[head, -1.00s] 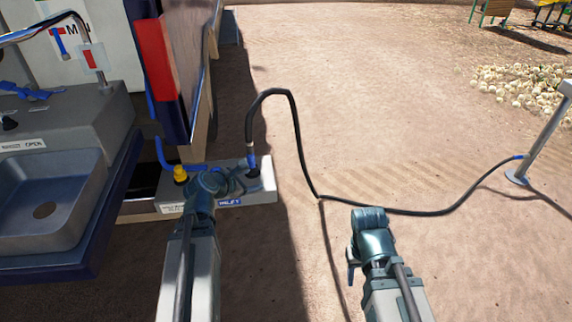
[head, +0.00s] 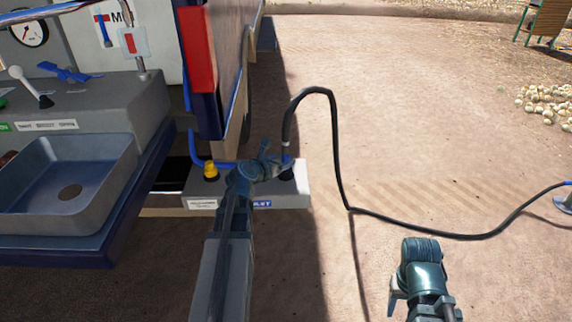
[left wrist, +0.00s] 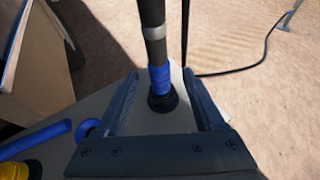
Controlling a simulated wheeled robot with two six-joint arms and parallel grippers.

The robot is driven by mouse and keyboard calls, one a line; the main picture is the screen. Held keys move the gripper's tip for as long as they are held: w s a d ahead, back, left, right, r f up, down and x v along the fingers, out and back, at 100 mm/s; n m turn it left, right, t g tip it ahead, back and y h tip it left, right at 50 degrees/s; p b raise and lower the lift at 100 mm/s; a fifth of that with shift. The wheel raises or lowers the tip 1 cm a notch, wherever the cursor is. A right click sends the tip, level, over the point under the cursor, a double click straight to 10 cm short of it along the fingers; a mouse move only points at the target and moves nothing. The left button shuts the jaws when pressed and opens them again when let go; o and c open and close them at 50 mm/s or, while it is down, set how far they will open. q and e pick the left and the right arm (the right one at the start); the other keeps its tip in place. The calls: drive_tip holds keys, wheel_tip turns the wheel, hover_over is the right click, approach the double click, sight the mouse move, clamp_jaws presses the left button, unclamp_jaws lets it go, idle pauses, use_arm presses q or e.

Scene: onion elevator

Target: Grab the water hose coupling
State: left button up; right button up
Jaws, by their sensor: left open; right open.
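The water hose coupling (head: 287,160) is a blue sleeve at the end of a black hose (head: 335,150). It stands upright in a dark round fitting on the grey inlet block (head: 297,197). My left gripper (head: 274,162) is open right at the coupling, partly covering it in the head view. In the left wrist view the blue coupling (left wrist: 160,80) stands between the two open fingers (left wrist: 160,90), with a visible gap on each side. My right gripper (head: 396,293) is open and empty above the ground, apart from the hose.
A yellow knob (head: 211,171) and a blue pipe sit on the block, left of the coupling. A grey sink (head: 65,180) and a red-edged machine panel (head: 196,50) stand at left. The hose runs right across open sand to a post base (head: 564,203).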

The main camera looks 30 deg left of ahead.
use_arm(q)
drive_tip(key=shift+x, duration=1.05)
drive_tip(key=shift+b+x, duration=1.05)
drive_tip(key=shift+x, duration=1.55)
drive_tip(key=shift+s, duration=0.1)
clamp_jaws()
